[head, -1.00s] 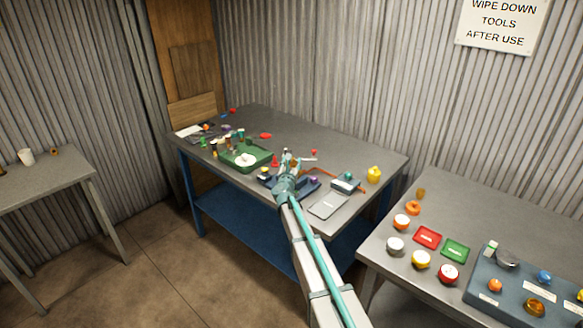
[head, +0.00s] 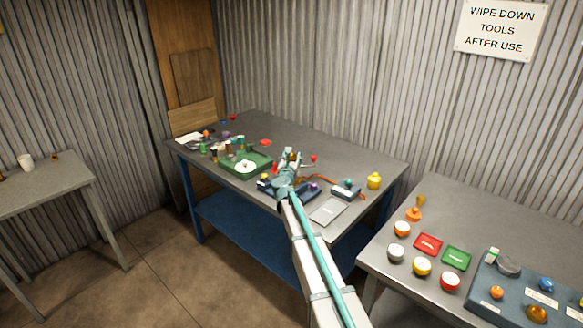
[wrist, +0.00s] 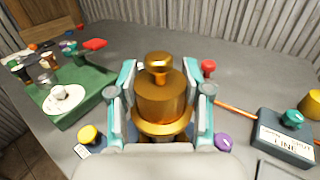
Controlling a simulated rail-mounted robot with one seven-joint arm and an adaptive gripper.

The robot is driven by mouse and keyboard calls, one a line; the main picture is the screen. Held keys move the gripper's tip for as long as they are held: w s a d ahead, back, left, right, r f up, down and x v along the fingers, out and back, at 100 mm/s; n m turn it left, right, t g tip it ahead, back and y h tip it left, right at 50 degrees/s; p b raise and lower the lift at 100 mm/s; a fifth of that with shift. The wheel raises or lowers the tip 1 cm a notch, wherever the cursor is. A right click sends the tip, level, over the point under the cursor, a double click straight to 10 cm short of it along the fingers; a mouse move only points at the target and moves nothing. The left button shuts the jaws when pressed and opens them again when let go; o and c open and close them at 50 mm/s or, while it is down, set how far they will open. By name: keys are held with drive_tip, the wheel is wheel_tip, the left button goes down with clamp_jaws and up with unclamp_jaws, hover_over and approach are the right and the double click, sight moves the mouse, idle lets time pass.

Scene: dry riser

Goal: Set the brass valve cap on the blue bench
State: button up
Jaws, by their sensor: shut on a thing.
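The brass valve cap (wrist: 160,95) is a shiny gold-brown cylinder with a knob on top and a wider flange below. It stands upright between the fingers of my gripper (wrist: 160,108), which is shut on it. In the head view my gripper (head: 290,158) is over the blue bench (head: 310,142), which has a grey top, blue legs and a blue lower shelf. The cap is too small to make out clearly there. The cap's underside is hidden, so I cannot tell whether it touches the bench top.
A green tray (wrist: 75,95) with a white round piece is left of my gripper. A dark box with a teal knob (wrist: 292,118) is at right, and a red knob (wrist: 208,68) is behind. The bench's back middle is clear. A second bench (head: 480,210) stands at right.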

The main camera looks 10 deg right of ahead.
wheel_tip(320, 180, up, 12)
drive_tip(key=shift+f, duration=0.1)
drive_tip(key=shift+s+d, duration=0.1)
drive_tip(key=shift+s, duration=0.15)
drive_tip(key=s+d+f+n+y, duration=0.2)
drive_tip(key=s+f+n+y, duration=0.1)
drive_tip(key=s+f+y, duration=0.1)
drive_tip(key=shift+s+f+t+y, duration=0.3)
drive_tip(key=shift+s+f+t, duration=0.1)
drive_tip(key=shift+f, duration=0.2)
drive_tip(key=shift+s+f+y, duration=0.25)
drive_tip(key=shift+y, duration=0.05)
